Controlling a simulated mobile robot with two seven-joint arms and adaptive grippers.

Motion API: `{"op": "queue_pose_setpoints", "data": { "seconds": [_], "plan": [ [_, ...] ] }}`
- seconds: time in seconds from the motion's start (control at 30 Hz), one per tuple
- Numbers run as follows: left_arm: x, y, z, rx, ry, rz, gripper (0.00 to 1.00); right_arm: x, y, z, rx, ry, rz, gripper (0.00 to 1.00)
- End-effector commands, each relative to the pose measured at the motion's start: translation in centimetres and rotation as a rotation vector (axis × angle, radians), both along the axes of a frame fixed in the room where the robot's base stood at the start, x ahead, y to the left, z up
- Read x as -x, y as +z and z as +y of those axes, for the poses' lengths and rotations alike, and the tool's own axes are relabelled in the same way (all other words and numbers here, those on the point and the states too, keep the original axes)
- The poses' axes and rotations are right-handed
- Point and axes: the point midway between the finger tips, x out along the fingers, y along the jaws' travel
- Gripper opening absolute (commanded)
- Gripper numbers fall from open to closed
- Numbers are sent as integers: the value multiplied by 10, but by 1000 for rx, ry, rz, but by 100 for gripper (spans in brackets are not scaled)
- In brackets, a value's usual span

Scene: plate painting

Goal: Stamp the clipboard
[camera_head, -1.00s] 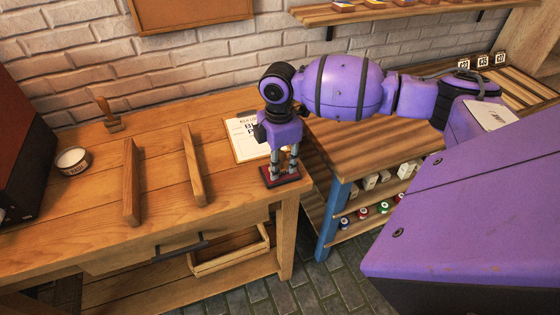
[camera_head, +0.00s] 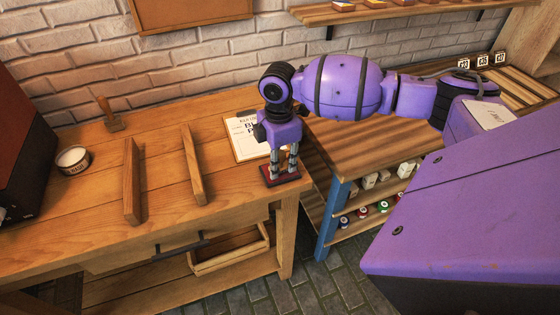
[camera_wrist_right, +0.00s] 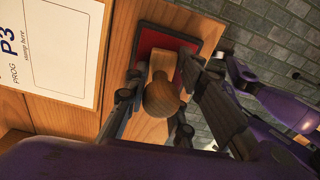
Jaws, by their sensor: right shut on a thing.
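My right gripper (camera_head: 283,160) points down at the right front of the workbench. It is shut on a wooden stamp (camera_wrist_right: 162,98), whose round knob shows between the fingers in the right wrist view. The stamp is over the red ink pad (camera_head: 268,182), with its dark rim, at the bench's right edge; whether it presses on the pad I cannot tell. The clipboard (camera_head: 241,150) lies just behind and left of the pad, partly hidden by my arm. In the wrist view its paper (camera_wrist_right: 62,60) reads "PROG P3" and "stamp here". My left gripper is out of view.
Two wooden bars (camera_head: 131,180) (camera_head: 194,165) stand on the bench left of the clipboard. Another wooden stamp-like tool (camera_head: 112,122) and a round tin (camera_head: 72,160) are farther left. A lower shelf unit (camera_head: 375,150) adjoins on the right. A brick wall stands behind.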

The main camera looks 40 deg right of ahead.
Motion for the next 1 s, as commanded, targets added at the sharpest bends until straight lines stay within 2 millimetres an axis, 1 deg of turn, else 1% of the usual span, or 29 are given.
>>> {"op": "queue_pose_setpoints", "data": {
  "seconds": [1.0],
  "plan": [
    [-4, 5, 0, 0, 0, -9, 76, 1, -2, 0, 0, 0, 3, 6]
  ]
}}
